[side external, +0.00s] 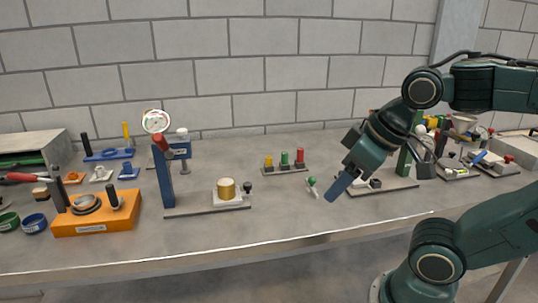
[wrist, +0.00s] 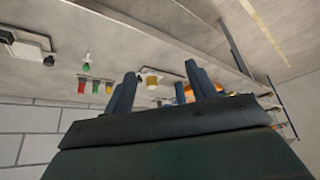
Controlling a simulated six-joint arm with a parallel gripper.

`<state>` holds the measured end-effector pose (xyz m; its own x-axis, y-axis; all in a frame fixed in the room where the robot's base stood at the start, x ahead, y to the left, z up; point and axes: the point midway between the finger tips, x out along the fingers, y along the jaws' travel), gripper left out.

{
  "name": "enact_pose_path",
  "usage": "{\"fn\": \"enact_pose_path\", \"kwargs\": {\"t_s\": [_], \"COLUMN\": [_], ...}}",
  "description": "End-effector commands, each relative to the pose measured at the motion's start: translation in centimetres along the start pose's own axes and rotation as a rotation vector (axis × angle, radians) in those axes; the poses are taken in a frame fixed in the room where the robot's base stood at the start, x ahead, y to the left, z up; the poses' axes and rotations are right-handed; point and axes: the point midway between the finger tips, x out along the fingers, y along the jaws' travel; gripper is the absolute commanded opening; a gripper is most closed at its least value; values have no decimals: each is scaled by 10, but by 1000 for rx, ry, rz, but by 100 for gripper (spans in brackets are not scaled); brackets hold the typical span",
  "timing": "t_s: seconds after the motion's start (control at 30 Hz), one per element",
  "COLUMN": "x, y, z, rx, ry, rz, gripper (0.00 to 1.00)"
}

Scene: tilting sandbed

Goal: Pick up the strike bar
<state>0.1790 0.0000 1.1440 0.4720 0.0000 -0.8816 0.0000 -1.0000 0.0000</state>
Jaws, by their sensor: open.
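My gripper (side external: 341,186) hangs above the right-middle of the bench, tilted down to the left. In the wrist view, the two blue-grey fingers of my gripper (wrist: 161,82) stand wide apart with nothing held between them. I cannot tell for certain which thing is the strike bar. A small pale piece with a green knob (side external: 312,186) lies on the bench just left of my gripper, apart from it. The green knob also shows in the wrist view (wrist: 86,65), outside the fingers.
A press with a dial (side external: 156,122) and a brass cylinder (side external: 226,189) stand left of my gripper. Coloured pegs (side external: 284,160) are behind it. An orange block (side external: 95,214) and blue fixtures (side external: 108,155) are farther left. Bare bench (side external: 270,218) lies in front.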

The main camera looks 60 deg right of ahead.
Motion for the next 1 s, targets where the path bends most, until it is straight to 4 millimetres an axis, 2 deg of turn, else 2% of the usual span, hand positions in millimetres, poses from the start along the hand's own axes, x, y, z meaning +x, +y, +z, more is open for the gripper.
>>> {"fn": "enact_pose_path", "kwargs": {"t_s": [0.03,0.1,0.37,0.57,0.77,1.0], "x": [0,0,0,0,3,14], "y": [0,0,0,4,17,46], "z": [0,0,0,-8,-30,-68], "rx": [0,0,1,25,102,242], "ry": [0,0,0,-15,-59,-134], "rz": [0,0,0,9,37,81], "gripper": [57,48,48,48,48,48]}}
